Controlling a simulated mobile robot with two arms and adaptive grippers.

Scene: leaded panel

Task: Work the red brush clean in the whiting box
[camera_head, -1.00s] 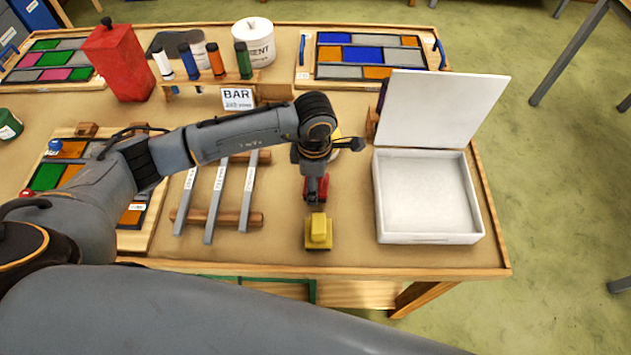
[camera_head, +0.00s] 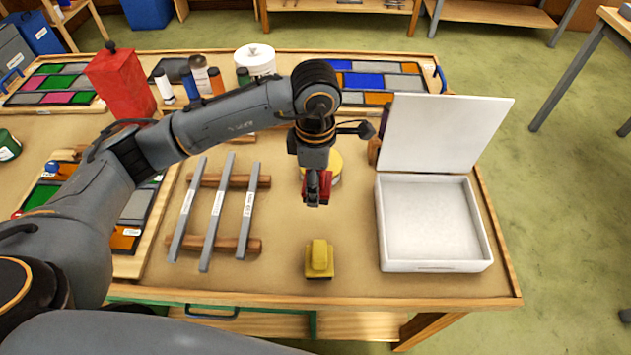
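The red brush (camera_head: 325,187) is in my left gripper (camera_head: 318,196), which points down over the table right of the middle. The gripper's fingers seem shut on it, though they partly hide it. The brush appears a little above the table top. The whiting box (camera_head: 384,262) is an open white box on the right, its lid (camera_head: 441,135) raised at the back and its inside pale. The brush is left of the box and apart from it. My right gripper is not in view.
A yellow brush (camera_head: 319,259) stands in front of the red one. A round yellow thing (camera_head: 335,163) is partly hidden behind the gripper. Grey bars (camera_head: 217,215) lie on a wooden rack to the left. Table is clear between yellow brush and box.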

